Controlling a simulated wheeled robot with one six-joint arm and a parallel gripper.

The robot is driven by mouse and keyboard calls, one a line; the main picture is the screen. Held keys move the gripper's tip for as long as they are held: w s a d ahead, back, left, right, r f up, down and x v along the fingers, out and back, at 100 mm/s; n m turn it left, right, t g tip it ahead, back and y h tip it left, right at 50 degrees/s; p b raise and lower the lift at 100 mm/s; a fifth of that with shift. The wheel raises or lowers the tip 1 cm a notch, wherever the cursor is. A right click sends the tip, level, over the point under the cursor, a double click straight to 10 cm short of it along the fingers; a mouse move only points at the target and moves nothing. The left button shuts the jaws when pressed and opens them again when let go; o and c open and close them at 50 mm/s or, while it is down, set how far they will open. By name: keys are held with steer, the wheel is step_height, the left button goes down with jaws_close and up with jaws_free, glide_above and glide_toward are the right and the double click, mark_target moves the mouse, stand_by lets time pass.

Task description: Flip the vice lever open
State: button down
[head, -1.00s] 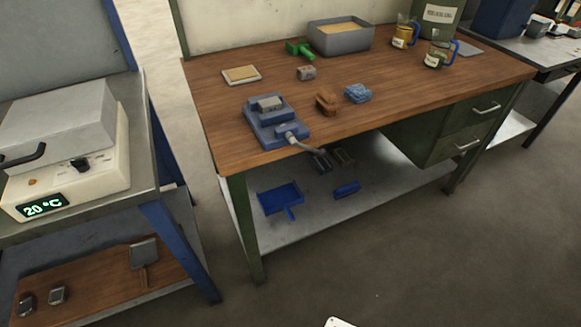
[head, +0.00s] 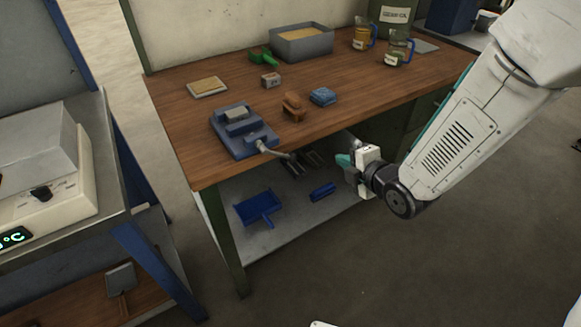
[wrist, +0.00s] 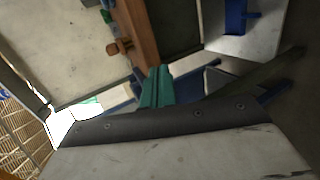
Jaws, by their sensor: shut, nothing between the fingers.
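The blue vice (head: 240,138) sits on the wooden bench top near its front left corner, with a grey block (head: 236,114) on it. Its grey lever (head: 272,152) sticks out from the right side and reaches past the front edge of the bench. My gripper (head: 343,160) is in front of the bench, to the right of the lever's end and apart from it in the head view. Its teal fingers are together and hold nothing. They also show in the wrist view (wrist: 157,86). I cannot make out the lever in the wrist view.
On the bench (head: 180,130) are a brown brush (head: 293,106), a blue cloth (head: 322,96), a small block (head: 271,80), a tan pad (head: 207,87) and a grey sand tray (head: 302,42). A blue dustpan (head: 258,208) lies on the lower shelf. The floor in front is clear.

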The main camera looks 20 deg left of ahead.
mark_target(280, 155)
steer(key=s+a+f+n+g+y, duration=0.1)
steer(key=s+a+f+n+y, duration=0.45)
steer(key=s+a+n, duration=0.2)
steer(key=w+a, duration=0.6)
steer(key=shift+w+a, duration=0.2)
steer(key=shift+a, duration=0.05)
steer(key=shift+r, duration=0.15)
